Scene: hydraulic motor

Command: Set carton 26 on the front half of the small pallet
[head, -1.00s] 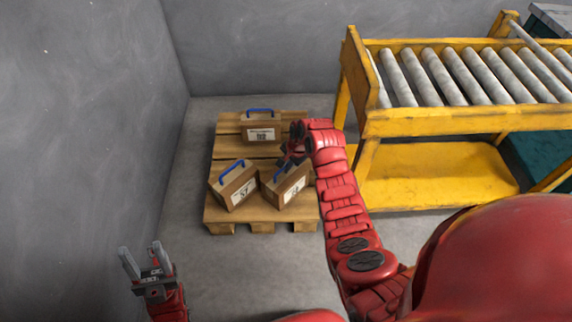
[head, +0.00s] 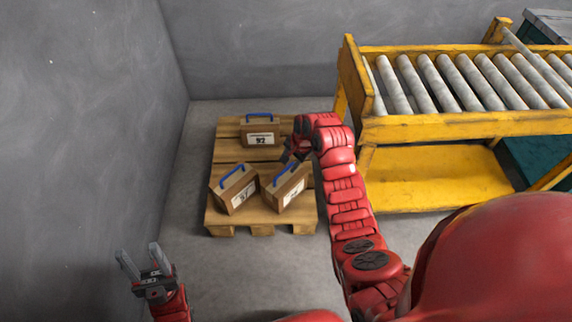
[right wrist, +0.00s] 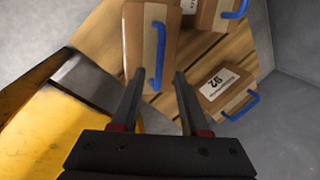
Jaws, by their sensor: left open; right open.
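Three brown cartons with blue handles stand on the small wooden pallet (head: 229,152). The front right carton (head: 287,193) and the front left carton (head: 235,194) sit turned on the front half; their numbers are too small to read surely. The back carton (head: 261,139) has a label that looks like 92. My right gripper (head: 288,157) is just behind the front right carton, partly hidden by its own arm. In the right wrist view it (right wrist: 159,76) is open, with that carton's blue handle at its fingertips. My left gripper (head: 139,252) is open and empty, left of the pallet.
A yellow roller conveyor (head: 460,122) stands right of the pallet, close to my right arm. Grey walls (head: 80,130) close off the left and the back. Bare floor (head: 240,270) lies in front of the pallet. The left middle of the pallet is bare.

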